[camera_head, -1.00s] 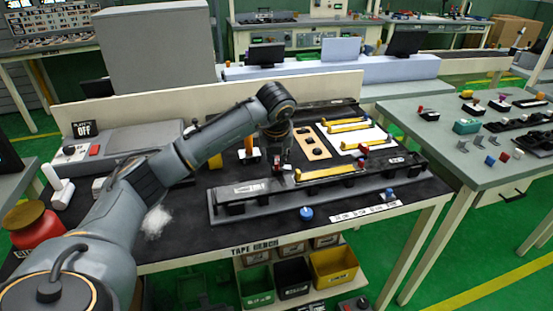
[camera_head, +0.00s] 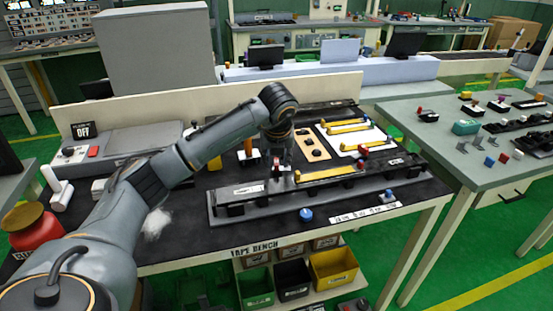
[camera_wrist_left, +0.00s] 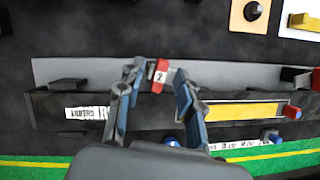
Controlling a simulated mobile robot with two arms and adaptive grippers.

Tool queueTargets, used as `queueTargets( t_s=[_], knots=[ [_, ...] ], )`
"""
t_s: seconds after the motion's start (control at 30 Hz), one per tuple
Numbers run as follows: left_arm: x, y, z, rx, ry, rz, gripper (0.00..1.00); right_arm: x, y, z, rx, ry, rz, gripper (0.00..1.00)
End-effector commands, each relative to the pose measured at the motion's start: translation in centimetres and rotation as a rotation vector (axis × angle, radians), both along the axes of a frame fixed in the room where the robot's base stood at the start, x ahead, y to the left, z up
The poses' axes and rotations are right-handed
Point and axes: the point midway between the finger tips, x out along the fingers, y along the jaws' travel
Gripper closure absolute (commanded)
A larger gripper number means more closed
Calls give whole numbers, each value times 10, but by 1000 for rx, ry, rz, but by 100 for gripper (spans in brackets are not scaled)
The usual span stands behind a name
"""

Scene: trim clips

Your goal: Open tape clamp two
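Tape clamp two, a small red lever with a white "2" label (camera_wrist_left: 158,75), stands at the far edge of the long dark fixture (camera_wrist_left: 60,105) in the left wrist view. My left gripper (camera_wrist_left: 158,80) is open, with one finger on each side of the clamp and small gaps visible. In the head view, my left gripper (camera_head: 280,176) points down at the fixture (camera_head: 230,211), near the left end of its yellow strip (camera_head: 325,174). The clamp is mostly hidden by the fingers there. My right gripper is not in view.
A blue knob (camera_head: 306,214) stands in front of the fixture. Yellow strips on a white board (camera_head: 352,142) lie behind it. An orange-topped post (camera_head: 248,148) stands behind, left of the gripper.

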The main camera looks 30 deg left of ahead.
Motion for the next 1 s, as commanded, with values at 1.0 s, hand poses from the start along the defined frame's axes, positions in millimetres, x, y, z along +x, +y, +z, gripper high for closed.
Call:
queueTargets(
  t_s=[1.0],
  knots=[
    [-37,-27,111,-1,-1,0,64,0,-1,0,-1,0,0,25]
  ],
)
